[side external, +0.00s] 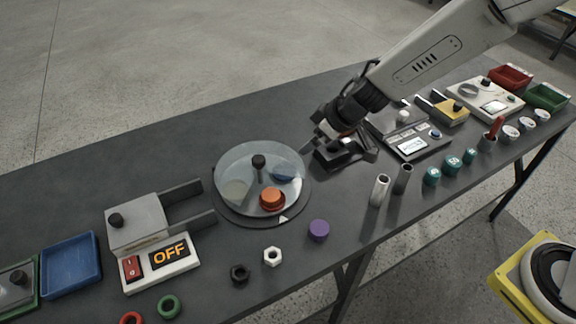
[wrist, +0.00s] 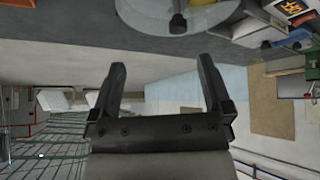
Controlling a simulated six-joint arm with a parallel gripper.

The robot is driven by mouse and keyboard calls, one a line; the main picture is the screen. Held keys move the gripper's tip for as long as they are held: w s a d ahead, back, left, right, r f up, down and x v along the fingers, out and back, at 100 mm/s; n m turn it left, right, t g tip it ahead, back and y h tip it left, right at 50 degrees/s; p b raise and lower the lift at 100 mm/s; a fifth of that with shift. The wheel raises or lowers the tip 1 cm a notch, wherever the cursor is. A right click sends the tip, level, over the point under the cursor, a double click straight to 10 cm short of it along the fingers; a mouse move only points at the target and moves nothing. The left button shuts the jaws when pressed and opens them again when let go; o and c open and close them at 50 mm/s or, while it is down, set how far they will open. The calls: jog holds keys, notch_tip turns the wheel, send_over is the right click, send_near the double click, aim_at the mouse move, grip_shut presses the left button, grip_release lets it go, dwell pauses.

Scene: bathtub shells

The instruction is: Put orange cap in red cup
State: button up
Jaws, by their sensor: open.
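An orange cap (side external: 272,196) sits near the front of a round turntable (side external: 222,209) under a clear cover with a black knob (side external: 259,161). A darker reddish rim shows under the cap; I cannot tell whether it is a red cup. My gripper (side external: 316,152) is at the right edge of the turntable, apart from the cap, with its fingers pointing left. In the wrist view my gripper (wrist: 162,72) is open, with nothing between its fingers. The cap is not seen clearly there.
Beige (side external: 236,192) and blue (side external: 283,172) shapes also show under the cover. A switch box marked OFF (side external: 150,238) stands left. Metal tubes (side external: 380,190) stand upright at right. The back left tabletop is clear.

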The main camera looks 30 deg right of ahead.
jog(key=s+d+r+m+h, duration=0.2)
jog(key=d, duration=0.5)
jog(key=s+d+m+g, duration=0.1)
jog(key=s+d, duration=0.3)
jog(key=s, duration=0.4)
jog(key=s+d+m+g+h, duration=0.1)
jog(key=s+d+m+g, duration=0.1)
jog(key=s, duration=0.7)
jog(key=d+m, duration=0.1)
jog(key=d, duration=0.1)
jog(key=shift+d+f+m, duration=0.3)
